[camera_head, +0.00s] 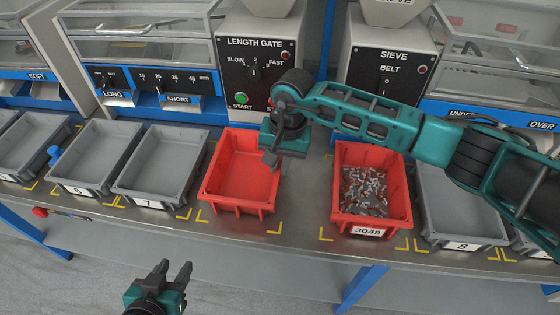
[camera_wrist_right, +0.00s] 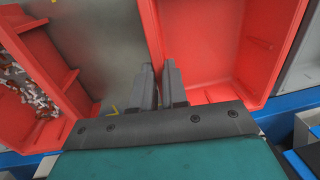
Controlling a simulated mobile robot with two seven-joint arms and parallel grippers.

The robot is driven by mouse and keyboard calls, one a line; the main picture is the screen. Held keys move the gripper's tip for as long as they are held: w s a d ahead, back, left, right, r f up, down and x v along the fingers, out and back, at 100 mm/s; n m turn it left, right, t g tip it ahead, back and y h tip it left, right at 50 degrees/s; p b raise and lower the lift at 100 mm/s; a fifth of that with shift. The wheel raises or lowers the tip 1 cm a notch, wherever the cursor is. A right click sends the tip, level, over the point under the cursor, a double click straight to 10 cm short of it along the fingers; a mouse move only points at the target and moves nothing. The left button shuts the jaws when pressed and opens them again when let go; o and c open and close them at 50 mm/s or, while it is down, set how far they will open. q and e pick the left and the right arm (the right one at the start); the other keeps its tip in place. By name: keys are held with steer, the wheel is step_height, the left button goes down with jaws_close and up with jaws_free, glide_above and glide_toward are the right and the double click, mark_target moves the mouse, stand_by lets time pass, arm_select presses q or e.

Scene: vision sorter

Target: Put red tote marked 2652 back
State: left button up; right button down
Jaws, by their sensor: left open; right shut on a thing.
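An empty red tote (camera_head: 236,205) stands on the bench in front of the length gate; I can read no number on it. A second red tote (camera_head: 342,203), marked 3049, holds many small metal and red parts and stands to its right. My right gripper (camera_head: 272,160) is shut on the right side wall of the empty tote. In the right wrist view the fingers (camera_wrist_right: 160,88) pinch the wall of this tote (camera_wrist_right: 242,50). My left gripper (camera_head: 172,272) is open and empty, low in front of the bench.
Grey bins 6 (camera_head: 72,185) and 7 (camera_head: 138,198) stand to the left, and grey bin 8 (camera_head: 462,238) to the right. The length gate (camera_head: 262,95) and sieve (camera_head: 388,90) stand behind. Bare bench with yellow corner marks lies between the red totes.

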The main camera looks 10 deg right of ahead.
steer(key=shift+f, duration=0.1)
steer(key=c, duration=1.6)
jaws_free()
steer(key=shift+f, duration=0.1)
steer(key=o, duration=0.5)
steer(key=shift+c, duration=0.2)
steer(key=shift+r, duration=0.3)
step_height(320, 180, up, 12)
steer(key=d, duration=0.1)
steer(key=shift+s+d, duration=0.2)
steer(key=shift+f, duration=0.2)
